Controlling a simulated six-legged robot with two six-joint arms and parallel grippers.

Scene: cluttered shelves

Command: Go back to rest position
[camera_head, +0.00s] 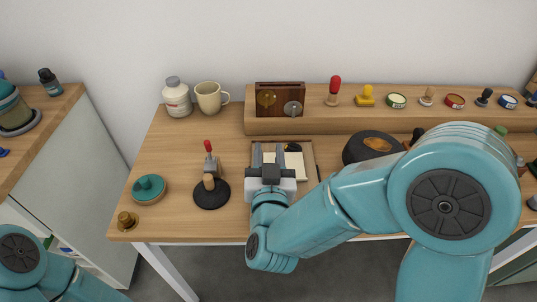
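My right arm reaches in from the right over the wooden table (163,160). My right gripper (269,153) points toward the back of the table, its two grey fingers apart with nothing seen between them. It is in front of a shallow wooden tray (310,158) with a cream pad (296,164) and a small dark item, and hides part of the tray. I cannot tell its height above the table. Of my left arm, only teal links show at the lower left corner; its gripper is out of view.
Left of my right gripper stand a dark round base with a red-tipped lever (211,193), a teal lidded dish (149,188) and a brass piece (126,220). A white bottle (176,97) and cream mug (210,97) stand behind. A raised shelf (350,121) holds several small stamps and tins.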

